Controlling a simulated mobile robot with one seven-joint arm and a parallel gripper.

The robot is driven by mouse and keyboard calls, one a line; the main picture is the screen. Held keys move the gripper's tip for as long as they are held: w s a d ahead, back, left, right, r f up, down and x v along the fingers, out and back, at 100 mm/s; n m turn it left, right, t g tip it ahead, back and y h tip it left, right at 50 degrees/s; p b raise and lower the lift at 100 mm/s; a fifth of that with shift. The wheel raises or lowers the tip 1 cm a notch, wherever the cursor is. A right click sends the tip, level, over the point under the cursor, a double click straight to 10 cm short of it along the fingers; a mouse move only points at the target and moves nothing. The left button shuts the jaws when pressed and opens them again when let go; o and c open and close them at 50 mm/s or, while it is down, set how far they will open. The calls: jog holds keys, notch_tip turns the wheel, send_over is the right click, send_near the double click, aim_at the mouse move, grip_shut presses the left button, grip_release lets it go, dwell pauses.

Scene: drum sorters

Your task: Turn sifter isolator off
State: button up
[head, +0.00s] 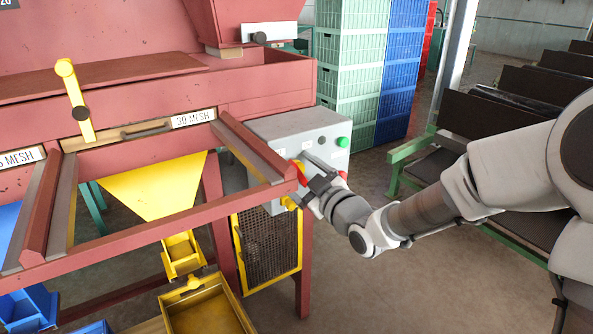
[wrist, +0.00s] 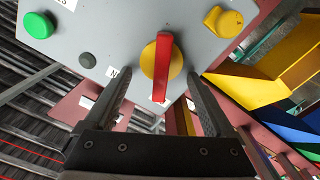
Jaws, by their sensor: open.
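The isolator is a red bar handle (wrist: 163,68) on a round yellow disc (wrist: 148,62), set on a grey control box (head: 285,130). In the wrist view the bar stands nearly upright in the picture. My gripper (wrist: 157,80) is open, with one finger on each side of the disc and bar; a gap shows on both sides. In the head view my gripper (head: 312,184) is at the front of the box and mostly hides the isolator. A small label with a letter N (wrist: 112,72) is partly hidden by the left finger.
The box face also carries a green button (wrist: 38,25), a dark button (wrist: 87,60) and a yellow knob (wrist: 223,20). A red machine rail (head: 255,150) runs close left of my gripper. Stacked green crates (head: 350,80) stand behind.

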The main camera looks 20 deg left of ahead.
jog(key=c, duration=1.3)
jog(key=b, duration=0.1)
jog(key=n+b, duration=0.1)
jog(key=b, duration=0.1)
jog(key=shift+s+f+n, duration=0.1)
jog(key=shift+f+n, duration=0.2)
jog(key=shift+f, duration=0.05)
jog(key=shift+c, duration=0.2)
jog(key=shift+a+n+b, duration=0.1)
jog(key=shift+n+b, duration=0.5)
jog(key=shift+b, duration=0.3)
jog(key=shift+r, duration=0.15)
jog(key=o, duration=1.3)
jog(key=shift+o, duration=0.2)
